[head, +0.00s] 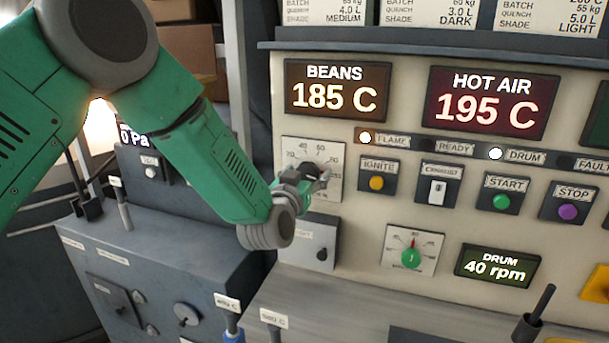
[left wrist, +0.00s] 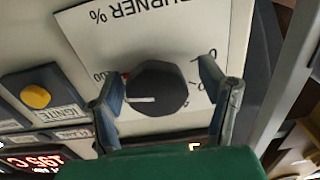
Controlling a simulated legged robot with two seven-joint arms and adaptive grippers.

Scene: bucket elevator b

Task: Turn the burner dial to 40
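The burner dial is a dark round knob (left wrist: 160,90) on a white plate lettered BURNER %, upside down in the left wrist view. A white line on the knob points left there, and a small red mark shows at its upper left edge; I cannot read the setting. In the head view the plate (head: 298,150) shows 40, 60 and 80, with the knob mostly hidden behind my gripper. My left gripper (head: 312,182) is at the plate. In the left wrist view its two fingers (left wrist: 160,82) stand open on either side of the knob, with gaps showing. My right gripper is not in view.
Right of the plate are the orange ignite button (head: 376,183), the exhaust switch (head: 437,191), the green start button (head: 501,202) and the purple stop button (head: 568,211). A green dial (head: 411,258) sits lower right. Displays read BEANS 185 C and HOT AIR 195 C.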

